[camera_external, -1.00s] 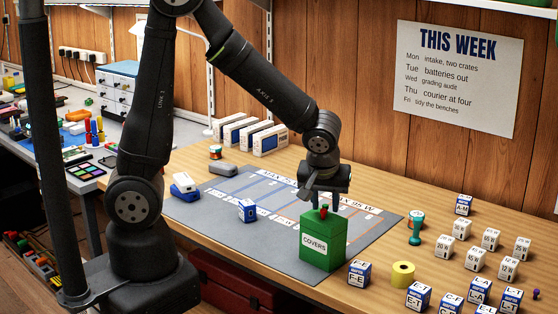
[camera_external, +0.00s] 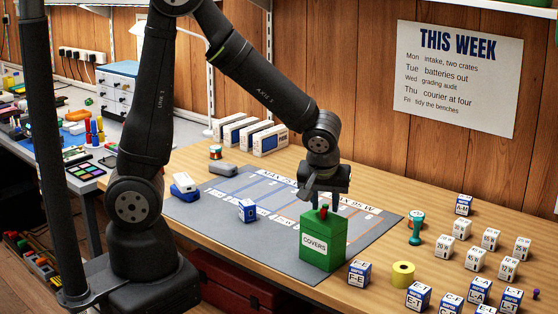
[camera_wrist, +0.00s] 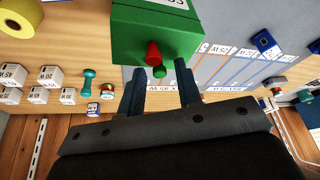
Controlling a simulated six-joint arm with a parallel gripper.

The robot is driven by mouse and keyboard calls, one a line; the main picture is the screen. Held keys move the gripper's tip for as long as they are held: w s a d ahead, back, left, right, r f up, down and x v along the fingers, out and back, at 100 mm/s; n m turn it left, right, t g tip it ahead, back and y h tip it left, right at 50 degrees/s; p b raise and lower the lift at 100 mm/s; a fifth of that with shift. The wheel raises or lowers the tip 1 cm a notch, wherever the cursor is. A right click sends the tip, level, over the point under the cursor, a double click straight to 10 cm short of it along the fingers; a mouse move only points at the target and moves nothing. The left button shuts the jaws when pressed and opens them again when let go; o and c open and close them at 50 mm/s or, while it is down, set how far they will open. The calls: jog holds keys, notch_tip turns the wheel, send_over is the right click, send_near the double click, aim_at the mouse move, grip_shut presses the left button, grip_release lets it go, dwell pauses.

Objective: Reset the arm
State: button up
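My gripper (camera_external: 326,201) is over the back of the green box labelled COVERS (camera_external: 322,240), with its fingers pointing down. In the wrist view, my gripper (camera_wrist: 160,82) has its two fingers apart, with the green box (camera_wrist: 155,38) just beyond their tips. I cannot tell whether the fingertips touch the box.
The grey mat (camera_external: 285,253) with printed lanes lies under the box. Several labelled cubes, a yellow roll (camera_external: 402,275) and a teal spool-shaped item (camera_external: 416,227) stand to the right. White-and-blue boxes (camera_external: 270,139) line the back.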

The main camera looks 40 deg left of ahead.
jog(key=v, duration=1.2)
jog(key=x, duration=1.2)
notch_tip(320, 180, up, 4)
jog(key=shift+w+r, duration=0.1)
jog(key=shift+r, duration=0.15)
jog(key=s+d+r, duration=0.7)
jog(key=s, duration=0.3)
jog(key=w+d+f+m+h, duration=0.2)
jog(key=d+f+m, duration=0.2)
jog(key=d, duration=0.4)
jog(key=w+d+f+m+g+h, duration=0.1)
jog(key=w+d+f+m+h, duration=0.1)
jog(key=d+f+m, duration=0.2)
jog(key=w+d+f+m+h, duration=0.2)
jog(key=w+d+f+m, duration=0.1)
jog(key=d+m, duration=0.6)
jog(key=shift+d+f+g, duration=0.3)
jog(key=shift+d+f, duration=0.2)
jog(key=shift+d, duration=0.9)
